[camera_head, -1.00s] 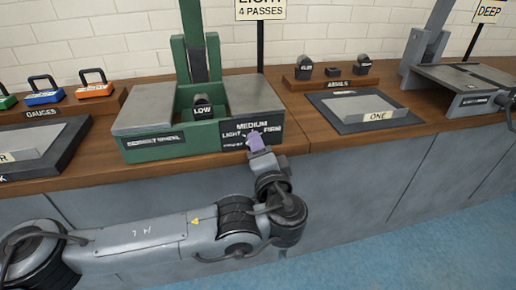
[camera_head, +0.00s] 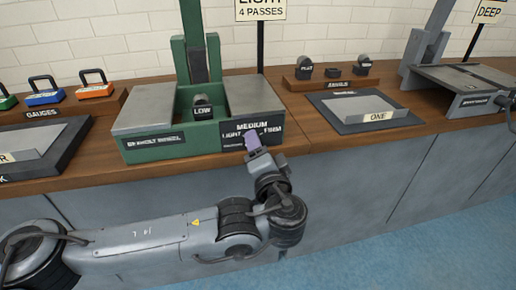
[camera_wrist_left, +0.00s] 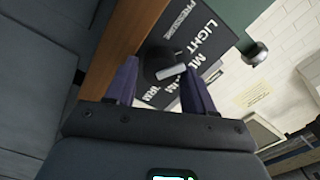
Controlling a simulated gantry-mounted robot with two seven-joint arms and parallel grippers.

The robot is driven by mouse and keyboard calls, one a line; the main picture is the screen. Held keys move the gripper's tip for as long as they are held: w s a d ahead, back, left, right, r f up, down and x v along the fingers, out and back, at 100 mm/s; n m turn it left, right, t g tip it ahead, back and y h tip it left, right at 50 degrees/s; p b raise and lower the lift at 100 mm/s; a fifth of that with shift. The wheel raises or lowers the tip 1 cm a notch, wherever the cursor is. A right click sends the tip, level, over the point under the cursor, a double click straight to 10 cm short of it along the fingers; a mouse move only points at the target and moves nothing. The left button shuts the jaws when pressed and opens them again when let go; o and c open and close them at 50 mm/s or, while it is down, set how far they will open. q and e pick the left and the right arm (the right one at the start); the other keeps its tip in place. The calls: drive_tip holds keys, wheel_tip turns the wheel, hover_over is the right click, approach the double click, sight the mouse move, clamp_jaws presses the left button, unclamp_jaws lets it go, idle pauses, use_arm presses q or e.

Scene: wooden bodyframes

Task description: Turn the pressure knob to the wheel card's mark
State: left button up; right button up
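The green machine (camera_head: 160,146) with the LOW block (camera_head: 202,107) has a dark pressure panel (camera_head: 268,130) reading LIGHT, MEDIUM and FIRM. The wheel card (camera_head: 260,9) behind it reads LIGHT, 4 PASSES. The dark round knob (camera_wrist_left: 157,62) with a pale bar (camera_wrist_left: 172,72) shows in the left wrist view; the bar's exact mark is hard to tell. My left gripper (camera_head: 252,142) is at the panel, hiding the knob in the head view. In the left wrist view its purple fingers (camera_wrist_left: 160,72) are apart, one on each side of the knob; contact is unclear. My right gripper is not seen.
Gauges (camera_head: 45,95) stand on a wooden rack at left. A grey plate (camera_head: 362,106) marked ONE and an anvil rack (camera_head: 330,80) are right of the machine. A grey machine (camera_head: 465,80) stands farther right. Cabinet fronts (camera_head: 350,180) lie below the counter edge.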

use_arm(q)
drive_tip(key=shift+o, duration=0.6)
drive_tip(key=p+v, duration=0.3)
drive_tip(key=v, duration=0.7)
drive_tip(key=shift+s+p, duration=0.4)
drive_tip(key=shift+d, duration=0.1)
